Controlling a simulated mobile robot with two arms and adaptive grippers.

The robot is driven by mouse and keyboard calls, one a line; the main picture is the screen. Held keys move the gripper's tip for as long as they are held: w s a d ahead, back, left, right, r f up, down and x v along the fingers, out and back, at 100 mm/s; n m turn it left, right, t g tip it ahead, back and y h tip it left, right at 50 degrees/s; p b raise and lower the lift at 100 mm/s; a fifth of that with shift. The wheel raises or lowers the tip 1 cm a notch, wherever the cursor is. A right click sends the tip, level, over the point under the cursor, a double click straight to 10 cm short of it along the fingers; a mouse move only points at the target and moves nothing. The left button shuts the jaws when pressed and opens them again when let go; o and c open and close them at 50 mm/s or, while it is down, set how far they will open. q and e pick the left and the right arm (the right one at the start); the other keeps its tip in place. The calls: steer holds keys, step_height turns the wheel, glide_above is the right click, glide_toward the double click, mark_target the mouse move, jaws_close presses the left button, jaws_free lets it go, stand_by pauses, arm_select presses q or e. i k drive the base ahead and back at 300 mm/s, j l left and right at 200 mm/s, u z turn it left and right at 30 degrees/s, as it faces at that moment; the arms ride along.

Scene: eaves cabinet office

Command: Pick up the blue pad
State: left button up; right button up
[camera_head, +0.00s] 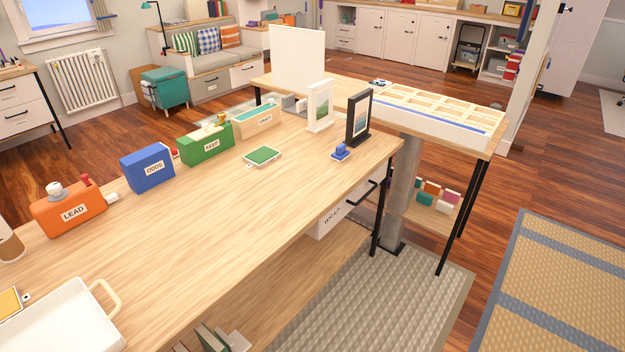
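A small blue object (341,152) sits on the wooden table near its right edge, in front of the dark picture frame. It looks like a low blue block with a raised part on top. It is too small to tell whether it is a pad. A flat green pad (262,156) with a pale border lies to its left on the table. Neither of my grippers is in view.
Labelled boxes line the table's back edge: orange (70,212), blue (148,167), green (206,145). A white tray (62,322) stands front left. A white frame (319,106) and dark frame (358,117) stand behind the small blue object. The table's middle (215,215) is clear.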

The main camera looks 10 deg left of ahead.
mark_target(341, 154)
steer(key=i+l, duration=0.35)
steer(key=i, duration=0.15)
steer(key=i+l+u, duration=0.1)
steer(key=i+l, duration=0.25)
steer(key=i, duration=0.15)
